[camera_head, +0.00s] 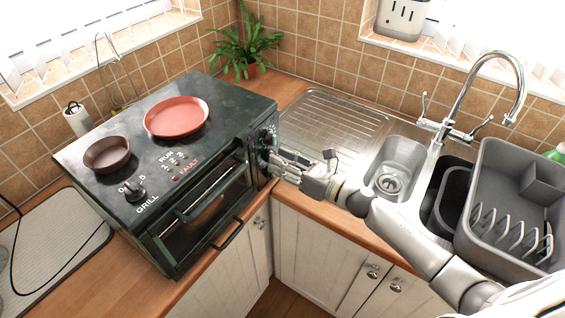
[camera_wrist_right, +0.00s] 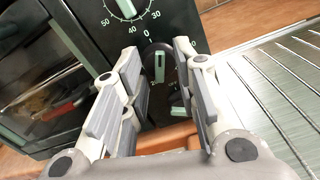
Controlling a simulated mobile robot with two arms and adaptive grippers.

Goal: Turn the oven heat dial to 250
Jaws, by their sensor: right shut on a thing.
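The black oven (camera_head: 225,100) stands on the wooden counter at the left, with a column of dials on the right of its front face. My right gripper (camera_head: 277,160) reaches this dial column from the right. In the right wrist view its two fingers (camera_wrist_right: 158,90) are on either side of a dark dial (camera_wrist_right: 159,66) with a pale green upright mark, and are shut on it. The dial's scale is mostly hidden, so I cannot read its setting. Above it, a dial (camera_wrist_right: 127,8) has pale numbers from 0 to 50. My left gripper is not in view.
A red pan (camera_head: 177,117) and a small brown pan (camera_head: 107,154) sit on the oven top, near a grill knob (camera_head: 133,191). The oven's door handle (camera_head: 208,190) juts forward. A steel sink (camera_head: 398,160) and grey dish rack (camera_head: 505,190) are to the right.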

